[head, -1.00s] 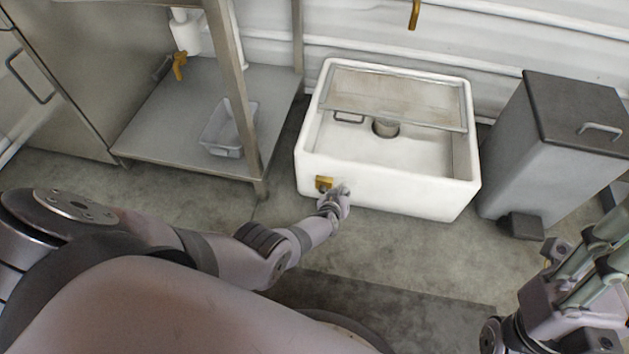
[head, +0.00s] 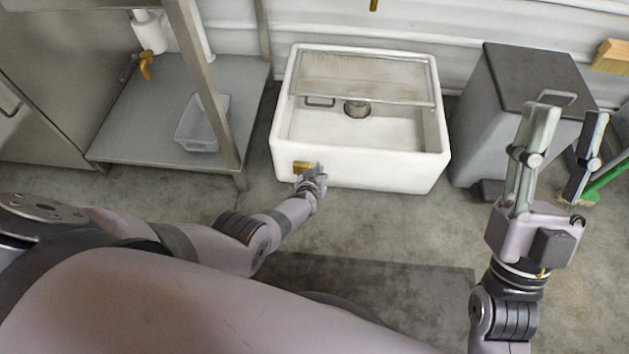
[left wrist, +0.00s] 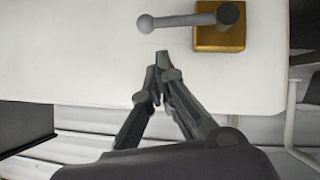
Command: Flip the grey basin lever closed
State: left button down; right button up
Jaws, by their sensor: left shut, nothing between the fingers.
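The white basin (head: 360,168) stands on the floor against the wall. A brass block (head: 301,167) sits on its front face, and it also shows in the left wrist view (left wrist: 220,38). The grey lever (left wrist: 180,20) runs sideways from this block in the left wrist view and ends in a round knob. My left gripper (head: 318,169) is shut and empty, close beside the lever. In the left wrist view its fingertips (left wrist: 160,62) are just below the lever, with a small gap in the picture. My right gripper (head: 568,112) is open and empty, raised at the right.
A grey pedal bin (head: 480,145) stands right of the basin. A steel rack (head: 120,145) with a clear plastic tub (head: 190,135) is at the left. A wooden brush head (head: 612,56) shows at the far right.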

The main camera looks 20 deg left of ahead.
jog(key=w+d+f+g+h+p, duration=0.1)
jog(key=w+f+g+h+p, duration=0.15)
jog(key=f+g, duration=0.5)
jog(key=w+f+g+h+p, duration=0.2)
jog(key=w+f+g, duration=0.15)
jog(key=f, duration=0.65)
pick_arm(q)
jog(key=p+v, duration=0.4)
jog(key=v, duration=0.6)
jog(key=shift+d+r, duration=0.4)
jog(key=shift+d, duration=0.05)
pick_arm(e)
jog(key=s+d+f+g+h, duration=0.1)
jog(key=s+d+f+g, duration=0.2)
jog(key=s+f+g, duration=0.3)
jog(key=s+d+f+m+g+h, duration=0.1)
jog(key=s+d+f+g+h, duration=0.1)
jog(key=s+f+g, duration=0.4)
jog(key=s+d, duration=0.1)
jog(key=s, duration=0.3)
jog(key=shift+s, duration=0.35)
pick_arm(q)
jog(key=shift+w, duration=0.1)
pick_arm(e)
jog(key=shift+d, duration=0.1)
